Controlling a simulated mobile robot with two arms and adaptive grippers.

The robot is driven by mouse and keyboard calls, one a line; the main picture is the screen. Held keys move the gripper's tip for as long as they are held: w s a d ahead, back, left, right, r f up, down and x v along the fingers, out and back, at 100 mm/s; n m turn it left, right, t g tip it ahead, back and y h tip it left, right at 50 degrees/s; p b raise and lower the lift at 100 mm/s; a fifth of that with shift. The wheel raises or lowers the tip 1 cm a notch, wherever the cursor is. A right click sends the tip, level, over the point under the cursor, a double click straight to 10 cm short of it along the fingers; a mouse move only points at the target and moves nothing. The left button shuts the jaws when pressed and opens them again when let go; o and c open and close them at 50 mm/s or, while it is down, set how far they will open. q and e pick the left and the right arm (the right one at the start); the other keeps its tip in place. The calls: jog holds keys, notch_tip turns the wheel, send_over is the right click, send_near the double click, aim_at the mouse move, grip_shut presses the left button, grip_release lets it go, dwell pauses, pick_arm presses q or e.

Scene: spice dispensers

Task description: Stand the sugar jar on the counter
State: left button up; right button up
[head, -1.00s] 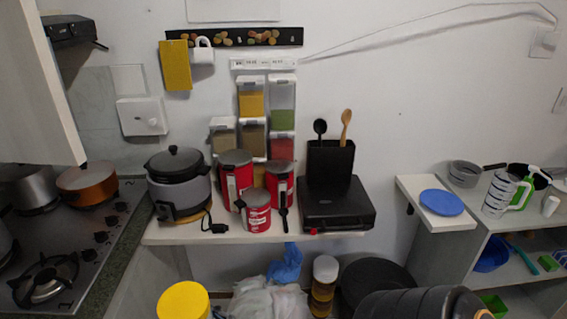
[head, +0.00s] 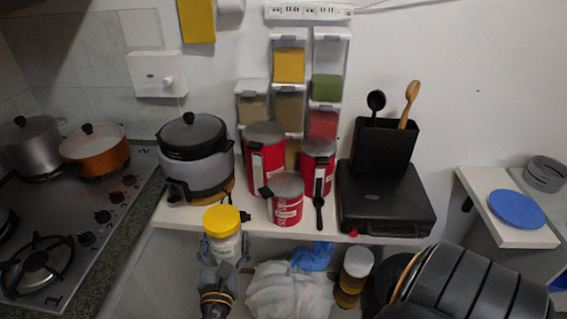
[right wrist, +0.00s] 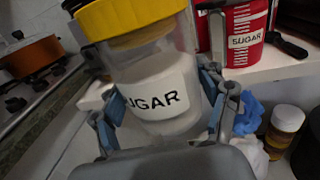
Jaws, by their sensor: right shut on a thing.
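The sugar jar (head: 224,246) is clear with a yellow lid and a white SUGAR label. It is upright or slightly tilted, in the air in front of the counter (head: 175,214), near its left part. My right gripper (head: 222,264) is shut around the jar's body below the lid. In the right wrist view, its fingers (right wrist: 165,112) clasp both sides of the jar (right wrist: 150,72), with the label facing the camera and white contents inside. My left gripper is not in view.
A rice cooker (head: 195,160), red canisters (head: 287,208) and a black grill (head: 385,205) stand on the counter. A small red canister reads SUGAR in the right wrist view (right wrist: 245,38). A narrow bare strip runs along the front edge. The stove (head: 85,230) is left.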

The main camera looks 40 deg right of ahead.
jog(key=shift+w+a+r+m+g+h+b, duration=0.1)
jog(key=shift+w+a+m+g+h+b, duration=0.15)
jog(key=shift+w+m+g+h, duration=0.3)
jog(key=shift+w+a+m+g+h+b, duration=0.15)
jog(key=shift+w+a+m+g+h, duration=0.1)
jog(key=shift+w+m+g+h, duration=0.3)
jog(key=shift+d, duration=0.15)
jog(key=b, duration=0.6)
send_over(241, 207)
jog(key=shift+d, duration=0.1)
notch_tip(241, 207, down, 4)
jog(key=b, duration=0.4)
jog(key=shift+r, duration=0.3)
jog(key=o, duration=1.8)
